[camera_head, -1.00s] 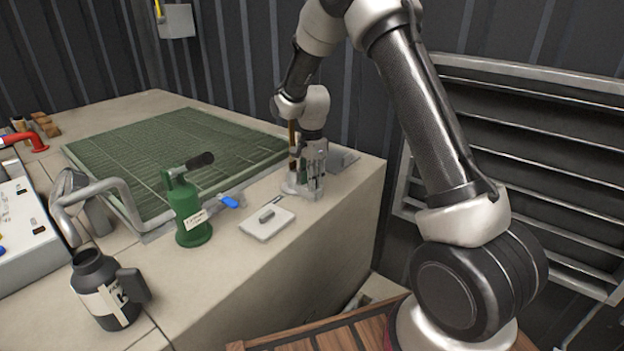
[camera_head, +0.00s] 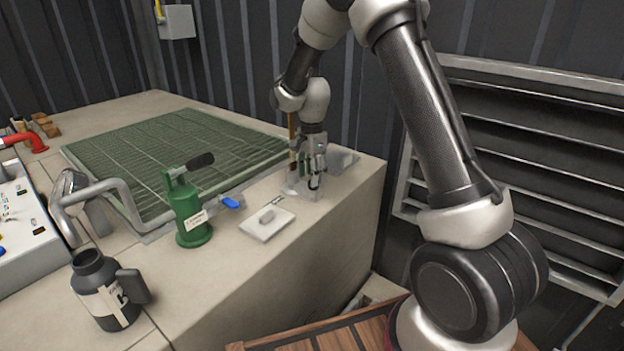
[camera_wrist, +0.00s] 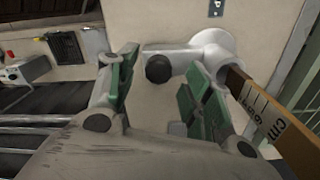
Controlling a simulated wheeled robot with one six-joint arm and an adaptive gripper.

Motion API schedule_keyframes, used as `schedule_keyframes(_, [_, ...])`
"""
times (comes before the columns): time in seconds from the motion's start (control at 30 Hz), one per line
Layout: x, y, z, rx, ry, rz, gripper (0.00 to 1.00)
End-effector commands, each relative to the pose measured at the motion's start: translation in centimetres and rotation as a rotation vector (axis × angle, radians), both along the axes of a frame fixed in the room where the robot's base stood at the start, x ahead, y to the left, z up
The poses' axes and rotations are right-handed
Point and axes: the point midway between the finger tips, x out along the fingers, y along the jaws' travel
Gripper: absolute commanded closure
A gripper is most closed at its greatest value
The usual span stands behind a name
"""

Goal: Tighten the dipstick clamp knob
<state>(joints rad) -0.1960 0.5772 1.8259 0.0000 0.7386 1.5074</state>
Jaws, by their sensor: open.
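The clamp knob (camera_wrist: 159,68) is a small dark round knob on a pale grey clamp fitting (camera_wrist: 213,44) in the wrist view. The dipstick (camera_wrist: 268,116), a brown rod with a pale cm scale, passes through the ring of the fitting at the right. My gripper (camera_wrist: 163,68) is open, with green-padded fingers on either side of the knob. I see a gap between the knob and each pad. In the head view my gripper (camera_head: 312,180) points down at the clamp base, beside the upright dipstick (camera_head: 292,132). The knob is hidden there.
A green hand pump (camera_head: 189,212), a pale plate with a small grey block (camera_head: 267,222) and a dark jug (camera_head: 104,292) stand on the beige top. A green grate (camera_head: 165,160) lies behind. Dark ribbed walls are close behind my gripper.

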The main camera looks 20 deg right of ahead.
Motion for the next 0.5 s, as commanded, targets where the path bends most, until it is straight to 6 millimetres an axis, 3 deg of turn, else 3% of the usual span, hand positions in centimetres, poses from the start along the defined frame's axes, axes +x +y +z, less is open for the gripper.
schedule_keyframes(0.3, [0.1,0.0,7.1,0.001,-0.005,0.0,0.5])
schedule_keyframes(0.5, [0.1,0.0,9.5,0.001,-0.003,0.0,0.5])
